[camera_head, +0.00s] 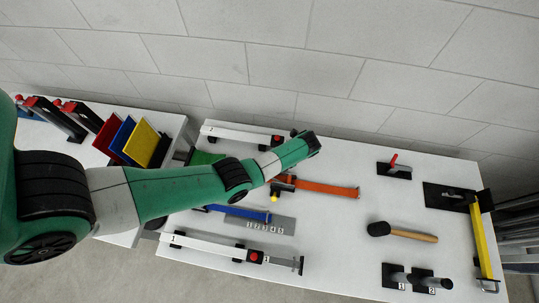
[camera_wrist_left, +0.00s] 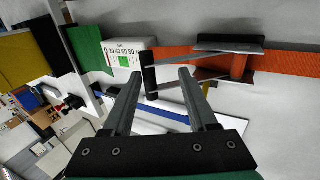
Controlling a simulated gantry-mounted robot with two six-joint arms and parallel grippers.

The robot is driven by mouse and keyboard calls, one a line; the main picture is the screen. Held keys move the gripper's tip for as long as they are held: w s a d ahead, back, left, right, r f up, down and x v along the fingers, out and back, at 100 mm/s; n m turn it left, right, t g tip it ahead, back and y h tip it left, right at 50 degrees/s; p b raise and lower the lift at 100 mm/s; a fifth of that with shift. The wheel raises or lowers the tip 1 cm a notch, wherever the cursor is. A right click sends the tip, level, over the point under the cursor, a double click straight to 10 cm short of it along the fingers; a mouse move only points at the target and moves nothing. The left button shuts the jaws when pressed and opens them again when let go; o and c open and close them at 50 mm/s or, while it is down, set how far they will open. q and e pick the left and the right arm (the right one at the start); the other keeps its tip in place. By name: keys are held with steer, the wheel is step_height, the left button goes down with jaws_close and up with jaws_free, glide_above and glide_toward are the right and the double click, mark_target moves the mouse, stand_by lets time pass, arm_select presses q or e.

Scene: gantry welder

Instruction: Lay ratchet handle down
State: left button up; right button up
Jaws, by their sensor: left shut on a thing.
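The orange strap (camera_head: 325,188) lies across the white table, and it also shows in the wrist view (camera_wrist_left: 285,60). Its ratchet (camera_wrist_left: 228,66), with dark metal side plates, sits on the strap. The ratchet handle (camera_wrist_left: 180,72) sticks out to the left in the wrist view, tilted up off the table, and ends in a black crossbar. My left gripper (camera_wrist_left: 160,80) is shut on the handle, with its two fingers on either side of the crossbar end. In the head view my left wrist hides the fingers and most of the ratchet. My right gripper is not in view.
A white gauge box (camera_wrist_left: 124,56) stands beside the handle. A blue strap (camera_head: 240,212) lies on a numbered grey plate. Coloured panels (camera_head: 140,141) stand at left.

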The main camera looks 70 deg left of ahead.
arm_select(q)
steer(key=p+v, duration=0.2)
steer(key=v, duration=0.9)
steer(key=shift+w+r, duration=0.2)
steer(key=shift+r, duration=0.05)
steer(key=shift+d, duration=0.15)
